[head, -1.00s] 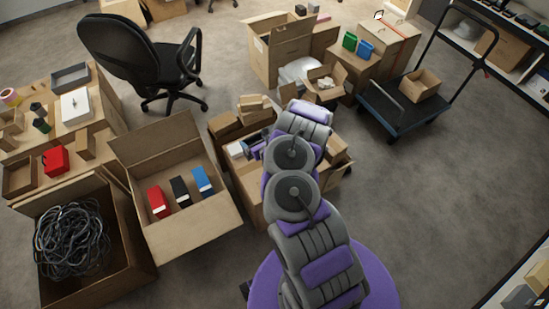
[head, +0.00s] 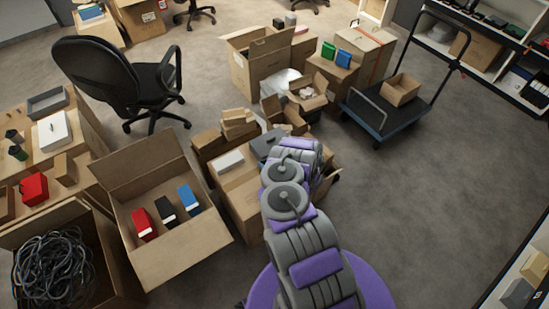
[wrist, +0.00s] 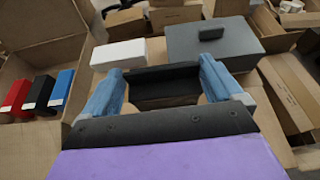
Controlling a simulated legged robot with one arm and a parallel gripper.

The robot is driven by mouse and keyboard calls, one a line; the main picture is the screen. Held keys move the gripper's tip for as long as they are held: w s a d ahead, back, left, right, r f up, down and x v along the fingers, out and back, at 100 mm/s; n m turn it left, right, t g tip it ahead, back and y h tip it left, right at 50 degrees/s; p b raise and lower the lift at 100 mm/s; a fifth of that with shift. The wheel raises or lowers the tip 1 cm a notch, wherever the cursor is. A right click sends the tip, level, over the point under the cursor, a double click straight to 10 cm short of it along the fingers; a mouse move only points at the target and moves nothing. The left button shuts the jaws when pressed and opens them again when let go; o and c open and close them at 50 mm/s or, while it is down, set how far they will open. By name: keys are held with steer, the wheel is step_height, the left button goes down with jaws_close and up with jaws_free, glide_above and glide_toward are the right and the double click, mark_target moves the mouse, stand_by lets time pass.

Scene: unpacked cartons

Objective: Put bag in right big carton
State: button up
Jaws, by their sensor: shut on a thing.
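In the wrist view my gripper (wrist: 162,70) has its two blue fingers apart, with a dark thing (wrist: 165,74) spanning between the tips. I cannot tell from its shape whether it is the bag. The arm hides the gripper in the head view. Two big open cartons stand at the lower left. The right one (head: 150,180) holds red, black and blue book-like items and is left of my gripper; its flap (wrist: 45,32) also shows in the wrist view. The left one (head: 20,225) holds coiled cables.
A grey case (wrist: 230,42) and a white box (wrist: 118,53) lie ahead of my gripper on cartons. A white plastic bundle (head: 280,82) lies beside another open carton (head: 245,72). A trolley (head: 385,120) stands right. Floor on the right is clear.

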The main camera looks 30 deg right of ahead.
steer(key=w+d+b, duration=0.1)
steer(key=w+d, duration=0.3)
steer(key=d, duration=0.1)
steer(key=shift+d+f, duration=0.2)
steer(key=shift+f, duration=0.15)
steer(key=f, duration=0.1)
steer(key=f+b, duration=0.1)
steer(key=f, duration=0.1)
steer(key=shift+w+d+f, duration=0.2)
steer(key=shift+d+f, duration=0.1)
steer(key=o, duration=1.1)
steer(key=shift+a, duration=0.15)
